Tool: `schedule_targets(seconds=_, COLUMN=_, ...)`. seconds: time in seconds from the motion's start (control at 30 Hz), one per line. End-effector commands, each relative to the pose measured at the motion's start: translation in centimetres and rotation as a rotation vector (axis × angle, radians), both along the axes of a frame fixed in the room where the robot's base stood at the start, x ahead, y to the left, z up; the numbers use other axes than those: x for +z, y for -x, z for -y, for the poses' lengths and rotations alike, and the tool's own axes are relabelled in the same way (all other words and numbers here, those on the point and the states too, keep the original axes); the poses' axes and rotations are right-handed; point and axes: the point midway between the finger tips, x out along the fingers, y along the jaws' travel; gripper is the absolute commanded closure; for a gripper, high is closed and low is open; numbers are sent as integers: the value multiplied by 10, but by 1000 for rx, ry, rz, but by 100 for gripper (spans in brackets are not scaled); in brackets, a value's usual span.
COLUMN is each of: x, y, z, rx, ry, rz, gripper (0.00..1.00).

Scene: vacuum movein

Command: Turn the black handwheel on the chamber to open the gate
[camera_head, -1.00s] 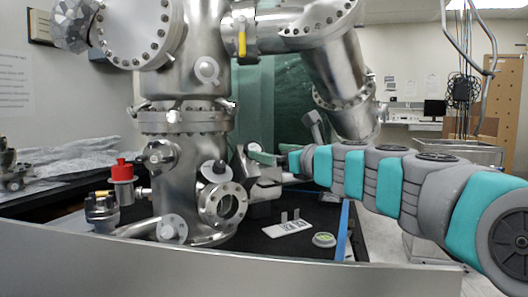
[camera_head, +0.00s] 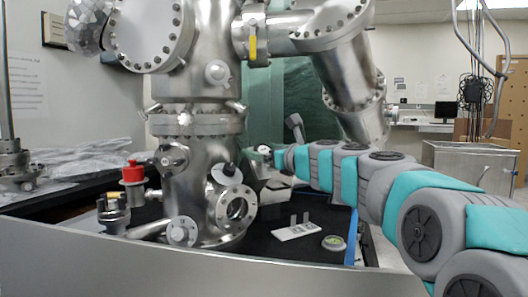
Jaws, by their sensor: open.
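The steel chamber (camera_head: 192,185) stands upright on the black bench. A small black knob-like part (camera_head: 229,169) sits above its round window flange (camera_head: 235,208); I take it for the black handwheel, though it is too small to be sure. My gripper (camera_head: 264,151) is at the end of my grey and teal arm, to the right of the chamber and slightly above the knob. It appears small and partly hidden by my arm's end; its jaws are open and nothing shows in them. I see no contact with the knob, but depth is hard to judge.
A white plate with two upright tabs (camera_head: 296,231) and a round green-topped disc (camera_head: 333,242) lie on the bench (camera_head: 270,246). A red-capped fitting (camera_head: 132,172) and a metal valve (camera_head: 113,214) stand left of the chamber. Slanted steel tubing (camera_head: 345,65) hangs above my arm.

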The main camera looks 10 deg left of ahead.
Motion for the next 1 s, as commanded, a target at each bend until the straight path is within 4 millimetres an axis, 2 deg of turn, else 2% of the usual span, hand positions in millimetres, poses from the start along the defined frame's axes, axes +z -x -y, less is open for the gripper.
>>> schedule_targets(seconds=0.07, x=0, y=0, z=0, rx=0, ry=0, rz=0, gripper=5)
schedule_targets(seconds=0.8, x=-1, y=0, z=0, rx=0, ry=0, rz=-1, gripper=88)
schedule_targets(seconds=1.0, x=0, y=0, z=0, rx=8, ry=5, rz=2, gripper=89)
